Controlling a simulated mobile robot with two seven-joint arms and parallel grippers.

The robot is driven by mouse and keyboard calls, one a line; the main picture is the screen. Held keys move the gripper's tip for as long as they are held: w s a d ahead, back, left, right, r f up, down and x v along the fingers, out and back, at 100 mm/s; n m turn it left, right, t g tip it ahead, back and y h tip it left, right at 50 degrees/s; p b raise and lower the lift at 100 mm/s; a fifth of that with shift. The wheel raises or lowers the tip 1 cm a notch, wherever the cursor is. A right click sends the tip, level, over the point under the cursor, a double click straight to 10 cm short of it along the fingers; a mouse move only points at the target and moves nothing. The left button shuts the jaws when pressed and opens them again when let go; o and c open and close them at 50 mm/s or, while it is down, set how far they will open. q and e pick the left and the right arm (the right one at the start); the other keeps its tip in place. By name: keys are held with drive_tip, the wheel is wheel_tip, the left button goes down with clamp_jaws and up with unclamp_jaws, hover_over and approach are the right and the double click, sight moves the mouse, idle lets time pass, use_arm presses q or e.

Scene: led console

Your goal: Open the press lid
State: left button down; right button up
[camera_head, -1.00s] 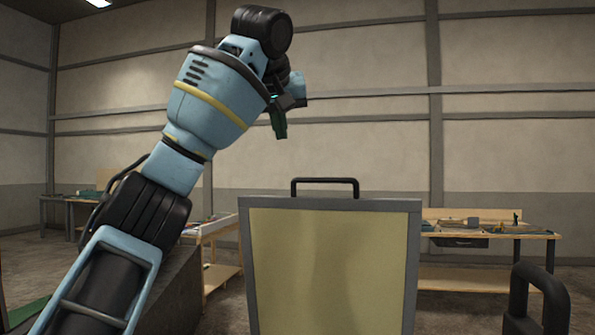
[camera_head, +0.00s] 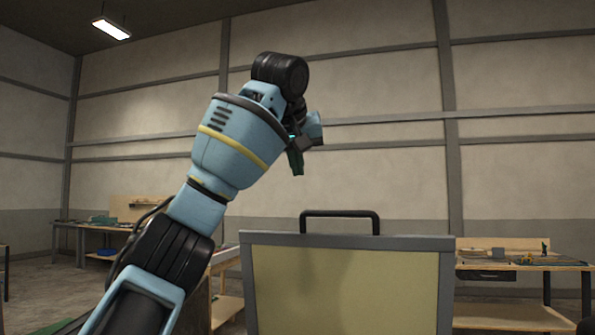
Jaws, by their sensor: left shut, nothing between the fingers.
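The press lid (camera_head: 345,290) stands raised and upright in front of me, a pale yellow-green panel in a grey frame. Its black handle (camera_head: 340,215) sticks up from the top edge. My right gripper is not in view.
A workbench (camera_head: 520,262) with small items stands behind on the right. Another bench (camera_head: 90,228) stands at the far left. The space above the lid's handle is clear up to the wall.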

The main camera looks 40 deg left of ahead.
use_arm(q)
drive_tip(key=x, duration=0.3)
hover_over(302, 224)
drive_tip(key=w+a, duration=0.1)
wheel_tip(302, 224, down, 5)
drive_tip(key=shift+r, duration=0.1)
drive_tip(key=shift+s+d+f, duration=0.35)
drive_tip(key=shift+d+f, duration=0.05)
drive_tip(key=shift+f, duration=0.1)
idle(0.3)
